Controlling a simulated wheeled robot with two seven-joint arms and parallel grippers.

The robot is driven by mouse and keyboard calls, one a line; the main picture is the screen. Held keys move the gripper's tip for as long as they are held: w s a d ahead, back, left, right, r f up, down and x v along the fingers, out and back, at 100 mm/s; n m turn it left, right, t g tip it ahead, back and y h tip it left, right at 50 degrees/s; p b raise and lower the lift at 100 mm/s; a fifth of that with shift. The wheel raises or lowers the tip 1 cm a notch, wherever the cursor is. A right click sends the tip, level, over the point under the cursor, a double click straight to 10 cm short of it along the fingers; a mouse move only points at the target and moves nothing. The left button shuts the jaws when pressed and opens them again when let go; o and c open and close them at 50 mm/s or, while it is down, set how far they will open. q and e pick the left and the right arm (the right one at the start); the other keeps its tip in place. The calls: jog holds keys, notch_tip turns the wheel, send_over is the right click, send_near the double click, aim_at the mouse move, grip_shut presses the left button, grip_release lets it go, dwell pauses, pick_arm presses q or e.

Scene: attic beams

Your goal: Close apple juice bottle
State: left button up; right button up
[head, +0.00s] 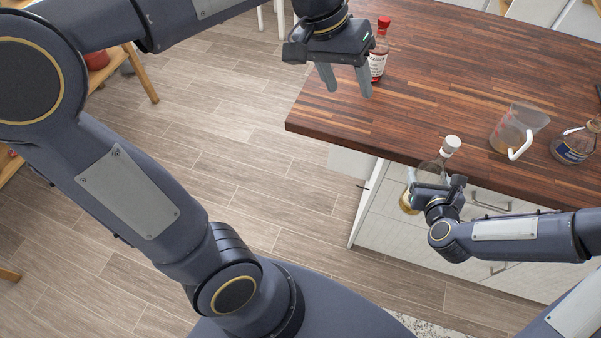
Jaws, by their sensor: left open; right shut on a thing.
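A clear glass bottle (432,169) with a pale whitish cap (451,145) at its neck and golden liquid at its bottom is held tilted at the counter's front edge. I take it to be the apple juice bottle; I cannot read a label. My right gripper (428,188) is shut on it and hides much of its body. I cannot tell how firmly the cap sits. My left gripper (346,80) is open and empty, fingers pointing down, above the counter's left corner, up and to the left of the bottle.
The wooden counter (440,90) has a clear middle. A red-capped bottle (378,62) stands close beside my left gripper. A jug (515,130) with brownish liquid and a bottle with a blue label (575,145) stand at the right. White drawers (385,215) are below.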

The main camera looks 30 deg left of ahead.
jog(key=shift+r, duration=0.1)
pick_arm(q)
jog(key=s+a+f+n+t, duration=0.1)
jog(key=s+f+t, duration=0.1)
jog(key=s+f, duration=0.3)
jog(key=s+a+f+n+t, duration=0.1)
jog(key=s+a+f, duration=0.1)
jog(key=s+f, duration=0.4)
jog(key=s, duration=0.5)
jog(key=shift+s+a+t, duration=0.25)
jog(key=shift+s+t, duration=0.15)
pick_arm(e)
jog(key=s+d+m+h, duration=0.2)
jog(key=s+d, duration=0.1)
jog(key=d, duration=0.5)
jog(key=s+d+f+m+t+h, duration=0.1)
jog(key=s+d+m+h, duration=0.1)
jog(key=d, duration=0.5)
jog(key=shift+s+d+m+h, duration=0.35)
jog(key=shift+s+h, duration=0.15)
jog(key=shift+h, duration=0.1)
pick_arm(q)
jog(key=shift+c, duration=0.4)
